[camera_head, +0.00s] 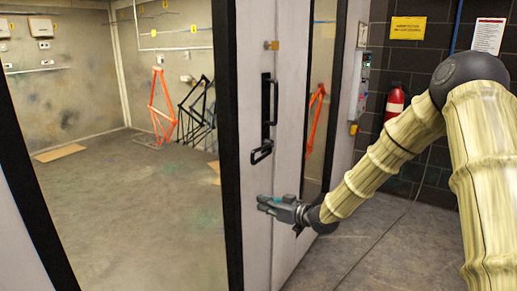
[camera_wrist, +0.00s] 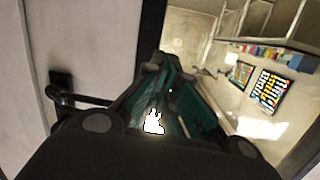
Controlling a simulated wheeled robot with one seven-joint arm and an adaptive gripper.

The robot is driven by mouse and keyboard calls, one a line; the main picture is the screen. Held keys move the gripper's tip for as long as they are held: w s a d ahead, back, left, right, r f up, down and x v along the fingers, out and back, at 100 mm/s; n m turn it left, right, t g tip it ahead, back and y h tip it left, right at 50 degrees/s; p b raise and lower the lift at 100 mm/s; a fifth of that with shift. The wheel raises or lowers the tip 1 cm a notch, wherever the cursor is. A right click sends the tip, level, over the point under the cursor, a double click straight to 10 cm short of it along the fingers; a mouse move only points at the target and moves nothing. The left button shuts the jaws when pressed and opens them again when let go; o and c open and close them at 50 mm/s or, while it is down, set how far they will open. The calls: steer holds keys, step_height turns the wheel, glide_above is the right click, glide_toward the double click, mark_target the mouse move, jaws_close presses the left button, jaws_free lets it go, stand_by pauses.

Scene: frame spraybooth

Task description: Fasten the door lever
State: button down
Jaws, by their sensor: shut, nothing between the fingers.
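The black door lever (camera_head: 262,152) sits on a pale door panel (camera_head: 256,220) with a dark edge strip, below a tall black pull handle (camera_head: 268,100). The lever juts out toward the left of the picture and slants a little. My gripper (camera_head: 263,203) is below the lever, in front of the panel, apart from it. Its fingers are shut and hold nothing. In the wrist view a black bar handle, likely the lever (camera_wrist: 82,100), shows at the left, beside the fingers (camera_wrist: 165,68). My gripper's body hides the lower part of that view.
At the left is a wide opening into the booth, with an orange frame (camera_head: 160,108) and a black frame (camera_head: 197,110) inside. A brass-coloured fitting (camera_head: 271,45) is high on the panel. A fire extinguisher (camera_head: 394,102) hangs on the dark wall. Floor at lower right is clear.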

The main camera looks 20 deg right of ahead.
steer(key=w+d+r+n+y, duration=0.1)
steer(key=d+r+n, duration=0.1)
steer(key=r, duration=0.8)
steer(key=w+d+r+n+t+y+p, duration=0.1)
steer(key=d+r, duration=0.3)
steer(key=r, duration=0.6)
steer(key=shift+w+d+r+n+t+y, duration=0.35)
steer(key=shift+n+y, duration=0.25)
steer(key=shift+y, duration=0.2)
steer(key=shift+w+a+p, duration=0.1)
steer(key=shift+p, duration=0.2)
steer(key=r+p, duration=0.2)
steer(key=p, duration=0.2)
glide_above(261, 149)
steer(key=s+a, duration=0.3)
steer(key=f, duration=0.3)
steer(key=f+p, duration=0.1)
steer(key=shift+s+d+f, duration=0.25)
steer(key=shift+d+f, duration=0.05)
steer(key=shift+d, duration=0.1)
steer(key=shift+d, duration=0.1)
steer(key=shift+f, duration=0.15)
